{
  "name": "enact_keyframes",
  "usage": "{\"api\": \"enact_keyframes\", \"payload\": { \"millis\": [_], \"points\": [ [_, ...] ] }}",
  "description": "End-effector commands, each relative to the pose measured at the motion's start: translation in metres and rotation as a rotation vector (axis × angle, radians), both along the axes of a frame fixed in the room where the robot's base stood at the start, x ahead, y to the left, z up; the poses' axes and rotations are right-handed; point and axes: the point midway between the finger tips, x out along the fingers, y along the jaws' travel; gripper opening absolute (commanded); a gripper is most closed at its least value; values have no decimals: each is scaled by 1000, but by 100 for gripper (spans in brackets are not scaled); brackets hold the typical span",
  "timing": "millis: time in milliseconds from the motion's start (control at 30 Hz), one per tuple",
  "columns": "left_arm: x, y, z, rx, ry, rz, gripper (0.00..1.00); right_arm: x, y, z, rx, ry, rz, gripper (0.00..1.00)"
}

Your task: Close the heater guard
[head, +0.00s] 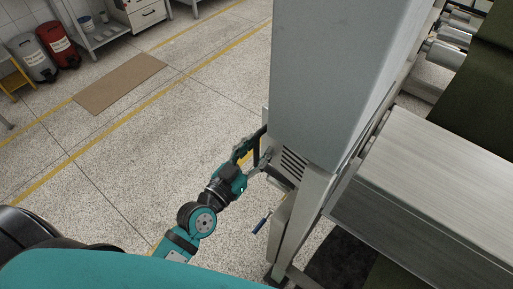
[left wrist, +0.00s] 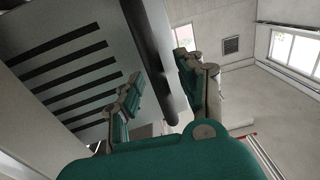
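A pale grey panel with a row of dark slots, which looks like the heater guard or part of it, shows at the side of the tall grey housing in the head view (head: 292,163). The slotted panel (left wrist: 70,68) fills the left of the left wrist view. A dark round bar (left wrist: 149,50) runs in front of it. My left gripper (head: 252,150) is beside the housing. In the left wrist view its fingers (left wrist: 160,90) stand apart, with the bar between them; I cannot tell whether they touch it. My right gripper is not in view.
The tall grey housing (head: 335,75) hides what lies behind it. A blue-handled lever (head: 262,221) sticks out below the slots. A metal-topped machine bed (head: 435,165) is at the right.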

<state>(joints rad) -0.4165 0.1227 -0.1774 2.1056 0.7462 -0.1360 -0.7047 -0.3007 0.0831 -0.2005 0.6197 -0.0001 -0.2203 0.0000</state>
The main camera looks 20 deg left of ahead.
Motion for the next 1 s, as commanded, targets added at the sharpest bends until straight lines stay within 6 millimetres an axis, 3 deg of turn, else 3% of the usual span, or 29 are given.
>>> {"api": "enact_keyframes", "payload": {
  "millis": [67, 367, 1000],
  "points": [
    [0, 0, 0, 0, 0, 0, 38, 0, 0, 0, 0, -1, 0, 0],
    [0, 0, 0, 0, 0, 0, 0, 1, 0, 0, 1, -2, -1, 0],
    [0, 1, 0, 1, -1, 0, 0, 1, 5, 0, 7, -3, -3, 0]
  ]
}}
